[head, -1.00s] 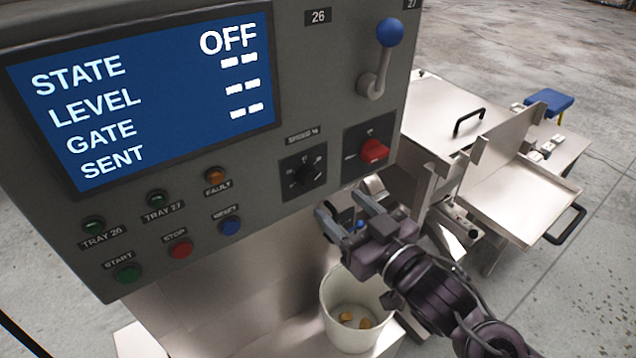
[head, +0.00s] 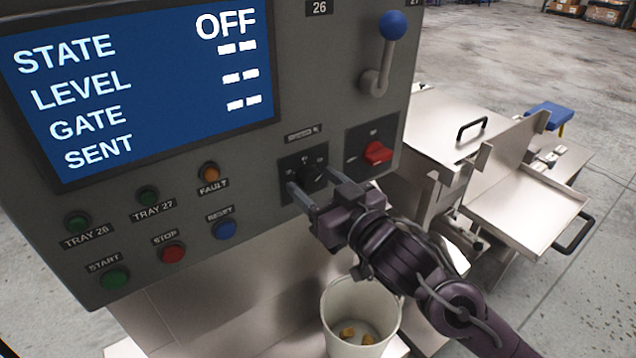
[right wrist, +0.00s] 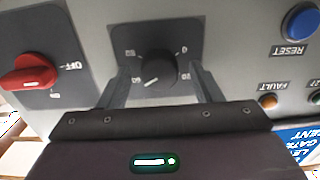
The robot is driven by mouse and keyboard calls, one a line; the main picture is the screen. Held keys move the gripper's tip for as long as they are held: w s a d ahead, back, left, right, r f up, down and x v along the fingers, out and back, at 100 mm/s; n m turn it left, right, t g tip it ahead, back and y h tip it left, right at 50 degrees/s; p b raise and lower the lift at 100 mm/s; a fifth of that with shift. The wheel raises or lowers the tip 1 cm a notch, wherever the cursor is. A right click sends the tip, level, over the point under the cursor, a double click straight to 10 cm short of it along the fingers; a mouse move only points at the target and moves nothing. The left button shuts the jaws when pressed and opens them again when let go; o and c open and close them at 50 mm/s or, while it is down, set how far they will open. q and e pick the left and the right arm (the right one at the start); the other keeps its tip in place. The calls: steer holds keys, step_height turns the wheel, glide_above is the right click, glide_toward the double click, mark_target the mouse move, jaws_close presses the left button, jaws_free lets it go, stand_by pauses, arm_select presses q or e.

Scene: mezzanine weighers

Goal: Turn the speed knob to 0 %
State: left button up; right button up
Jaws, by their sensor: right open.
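The speed knob (head: 311,177) is a round black knob on a dark square plate, low on the grey control panel. In the right wrist view the knob (right wrist: 155,68) appears upside down. Its white line points to the lower left there, toward a mark that seems to be 60, away from the 0 at upper right. My right gripper (head: 314,184) is open in front of the knob, its fingers to either side. Whether they touch it I cannot tell. The gripper (right wrist: 160,78) hides part of the plate's lower side. My left gripper is not in view.
A red switch (head: 376,153) is close to the right of the knob, and a blue-balled lever (head: 392,28) is above. Fault (head: 209,173) and reset (head: 224,229) are to the left. The screen (head: 140,85) reads OFF. A white bucket (head: 338,300) stands below.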

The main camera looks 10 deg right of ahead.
steer(key=c, duration=1)
